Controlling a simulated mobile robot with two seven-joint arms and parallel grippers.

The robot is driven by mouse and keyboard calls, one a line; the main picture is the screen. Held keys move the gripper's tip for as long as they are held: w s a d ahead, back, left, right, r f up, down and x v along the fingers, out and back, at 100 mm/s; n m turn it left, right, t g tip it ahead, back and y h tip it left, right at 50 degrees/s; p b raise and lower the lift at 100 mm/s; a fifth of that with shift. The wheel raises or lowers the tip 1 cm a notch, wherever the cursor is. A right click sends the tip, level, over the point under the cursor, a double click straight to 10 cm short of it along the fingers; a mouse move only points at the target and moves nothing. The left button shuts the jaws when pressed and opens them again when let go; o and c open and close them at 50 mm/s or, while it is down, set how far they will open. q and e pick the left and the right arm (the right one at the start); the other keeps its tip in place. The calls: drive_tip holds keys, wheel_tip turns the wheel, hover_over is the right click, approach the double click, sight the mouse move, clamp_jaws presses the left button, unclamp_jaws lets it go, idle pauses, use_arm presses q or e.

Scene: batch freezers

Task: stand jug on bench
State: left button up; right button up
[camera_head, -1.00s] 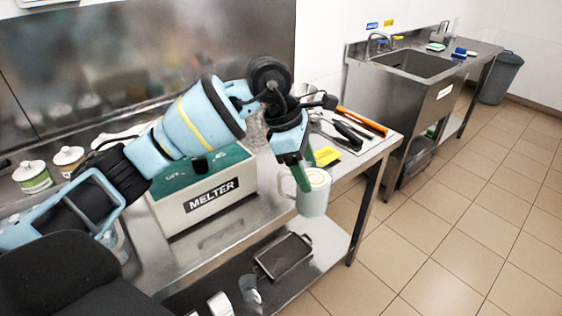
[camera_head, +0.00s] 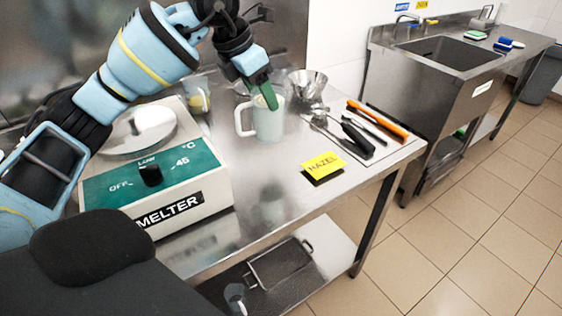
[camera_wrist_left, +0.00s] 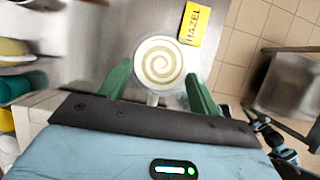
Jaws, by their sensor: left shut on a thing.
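The jug (camera_head: 268,120) is pale, with a handle on its left in the head view, and it looks upright over the steel bench (camera_head: 290,195). A faint reflection shows on the bench below it, with a gap between, so it appears held above the surface. My left gripper (camera_head: 266,97) is shut on the jug near its rim, its green fingers reaching down to it. The left wrist view shows the jug (camera_wrist_left: 157,62) from above between the two fingers (camera_wrist_left: 158,88), with a cream and tan swirl inside. My right gripper is not in view.
The melter (camera_head: 160,180) stands left of the jug. A yellow HAZEL card (camera_head: 322,165) lies on the bench to the right, with dark-handled tools (camera_head: 355,138) and a metal bowl (camera_head: 307,84) behind. Bare bench lies in front of the jug.

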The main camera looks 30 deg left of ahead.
sight(245, 105)
use_arm(q)
drive_tip(key=shift+s, duration=0.15)
drive_tip(key=shift+f, duration=4.8)
drive_tip(key=shift+f, duration=0.15)
drive_tip(key=o, duration=1.8)
drive_tip(key=v, duration=1.2)
drive_tip(key=shift+s, duration=0.15)
